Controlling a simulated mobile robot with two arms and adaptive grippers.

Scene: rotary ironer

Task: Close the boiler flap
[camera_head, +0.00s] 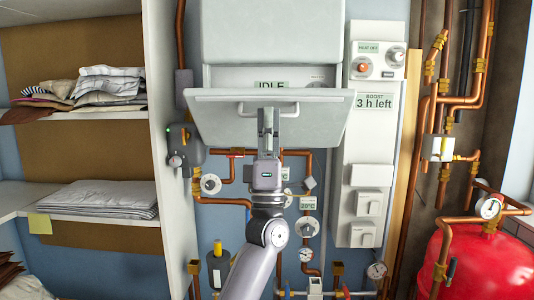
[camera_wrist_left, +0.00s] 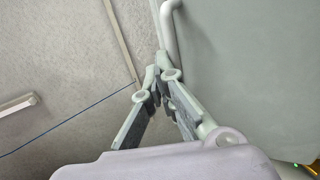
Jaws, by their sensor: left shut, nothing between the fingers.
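The boiler (camera_head: 272,35) is a pale grey box on the wall at top centre in the head view. Its flap (camera_head: 215,115) hangs tilted outward from the boiler's lower front, leaving a panel with an "IDLE" display (camera_head: 270,85) visible above it. My left gripper (camera_head: 268,112) is in front of the flap, near the middle of its upper edge. In the left wrist view the shut fingers (camera_wrist_left: 155,85) are close to a pale bar (camera_wrist_left: 170,25) at the edge of a flat panel. I cannot tell whether they touch it. My right gripper is not seen.
Copper pipes and gauges (camera_head: 210,184) run below the boiler. A white control panel (camera_head: 368,130) reading "3 h left" stands to the right. Shelves with folded cloth (camera_head: 95,198) are on the left, and a red tank (camera_head: 490,265) is at lower right.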

